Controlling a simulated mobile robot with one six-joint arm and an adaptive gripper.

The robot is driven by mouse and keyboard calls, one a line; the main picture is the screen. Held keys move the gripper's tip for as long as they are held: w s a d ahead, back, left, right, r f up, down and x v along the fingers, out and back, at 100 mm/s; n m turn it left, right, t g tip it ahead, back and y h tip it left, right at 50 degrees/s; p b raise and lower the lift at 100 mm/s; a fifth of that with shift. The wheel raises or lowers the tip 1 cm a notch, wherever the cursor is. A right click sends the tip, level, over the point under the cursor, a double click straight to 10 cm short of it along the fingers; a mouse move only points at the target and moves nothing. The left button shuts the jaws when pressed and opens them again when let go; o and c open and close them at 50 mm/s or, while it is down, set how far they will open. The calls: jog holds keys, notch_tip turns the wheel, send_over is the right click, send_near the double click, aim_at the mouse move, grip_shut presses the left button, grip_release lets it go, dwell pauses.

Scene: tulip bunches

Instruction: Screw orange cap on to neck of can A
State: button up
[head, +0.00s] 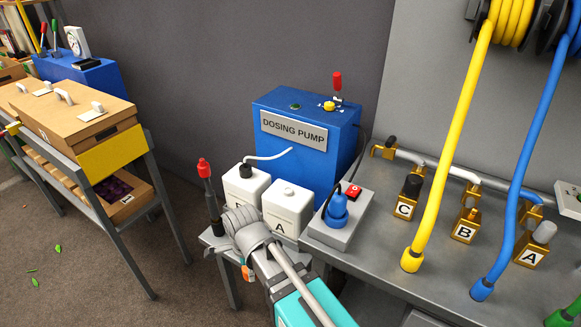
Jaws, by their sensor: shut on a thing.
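Can A (288,215) is a white, boxy can on the small stand in front of the blue pump, with a pale neck (288,190) on top. No cap shows clearly on this neck. My gripper (245,254) is at the can's lower left in the picture, and its grey links cover part of the can's left side. A small orange piece (246,271) shows just below these links; it looks like the orange cap. The fingertips are mostly hidden, so the exact grip on it is not clear.
A second white can (246,187) with a black cap and white hose stands behind left. A red-topped dark rod (209,195) stands close left of my gripper. The blue dosing pump (305,150) is behind. A grey box with a blue plug (338,210) is right of can A.

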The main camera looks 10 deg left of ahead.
jog(key=w+r+p, duration=0.7)
jog(key=w, duration=0.6)
notch_tip(320, 180, up, 7)
jog(key=p, duration=0.7)
send_over(288, 189)
jog(key=shift+s+f, duration=0.1)
jog(key=shift+s, duration=0.05)
jog(key=shift+f+b, duration=2.5)
jog(key=shift+b, duration=0.15)
jog(key=shift+f+b, duration=1.05)
jog(key=shift+f, duration=0.05)
jog(key=shift+m, duration=0.3)
jog(key=m, duration=0.3)
jog(key=shift+d, duration=0.1)
jog(key=shift+m, duration=1)
